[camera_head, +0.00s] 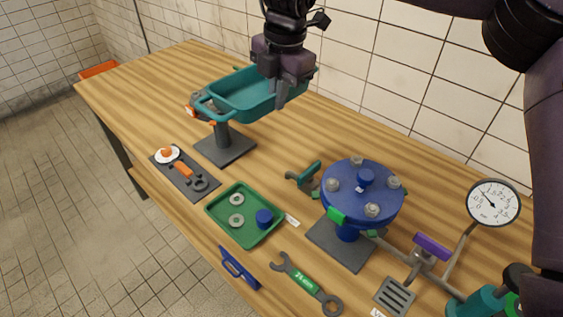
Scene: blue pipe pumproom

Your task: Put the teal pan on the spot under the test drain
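The teal pan (240,98) is a rectangular tray with a loop handle at its left end. It appears raised above the table, beside and partly in front of a dark grey post stand (223,148), whose top it partly hides. My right gripper (281,92) reaches down from above at the pan's right side. One finger shows against the near wall and the other is hidden; the gripper looks shut on the pan's rim. My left gripper is not in view. I cannot tell for certain which fitting is the test drain, and no marked spot is clearly visible.
A blue bolted flange (363,195) stands mid-right, with a pressure gauge (494,204) and a purple-handled valve (430,248) beside it. A green tray (246,236), a dark tool mat (184,174), a spanner (305,284) and a slotted grey plate (395,297) lie along the front. The wooden table's far left is clear.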

